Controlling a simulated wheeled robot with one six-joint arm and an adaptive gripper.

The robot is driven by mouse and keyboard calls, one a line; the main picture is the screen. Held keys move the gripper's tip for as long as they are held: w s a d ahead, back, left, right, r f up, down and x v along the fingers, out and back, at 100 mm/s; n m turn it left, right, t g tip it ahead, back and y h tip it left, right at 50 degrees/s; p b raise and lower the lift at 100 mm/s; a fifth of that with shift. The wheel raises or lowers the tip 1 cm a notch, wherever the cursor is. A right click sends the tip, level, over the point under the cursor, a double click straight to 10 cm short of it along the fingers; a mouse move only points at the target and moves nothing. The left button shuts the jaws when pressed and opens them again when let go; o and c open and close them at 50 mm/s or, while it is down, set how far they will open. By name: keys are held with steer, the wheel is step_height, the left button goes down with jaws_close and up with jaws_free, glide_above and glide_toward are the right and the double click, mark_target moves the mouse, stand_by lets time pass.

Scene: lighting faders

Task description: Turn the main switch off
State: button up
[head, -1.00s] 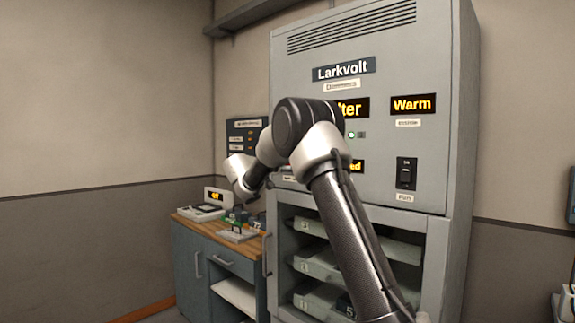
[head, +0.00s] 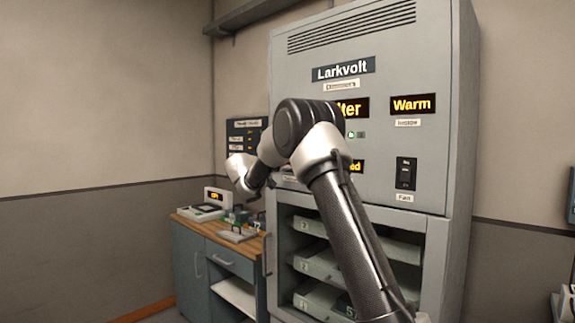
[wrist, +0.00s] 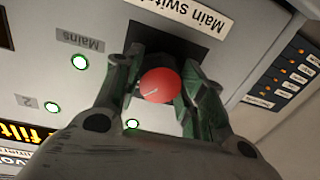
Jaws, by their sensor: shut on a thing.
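My gripper (wrist: 160,88) is shut on this knob, one finger on each side. The knob's shaft and the plate's lower part are hidden behind the knob and fingers. A lamp beside the grey "Mains" label (wrist: 80,39) glows green (wrist: 79,62).
The tall grey Larkvolt cabinet (head: 385,45) carries amber displays, a black Fan rocker (head: 406,173) and open shelves below with trays. A bench (head: 190,222) with small devices stands at its left. A dark panel (head: 243,130) with orange lights hangs on the wall above the bench.

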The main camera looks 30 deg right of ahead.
steer(key=shift+s+r+n+g, duration=0.15)
steer(key=shift+n+g, duration=0.25)
steer(key=shift+n, duration=3.75)
steer(key=shift+w+r+n+g, duration=0.1)
steer(key=shift+n+g, duration=0.3)
steer(key=shift+n, duration=3.75)
steer(key=o, duration=1)
steer(key=v, duration=1.2)
steer(key=shift+s+r, duration=0.1)
steer(key=shift+r, duration=0.05)
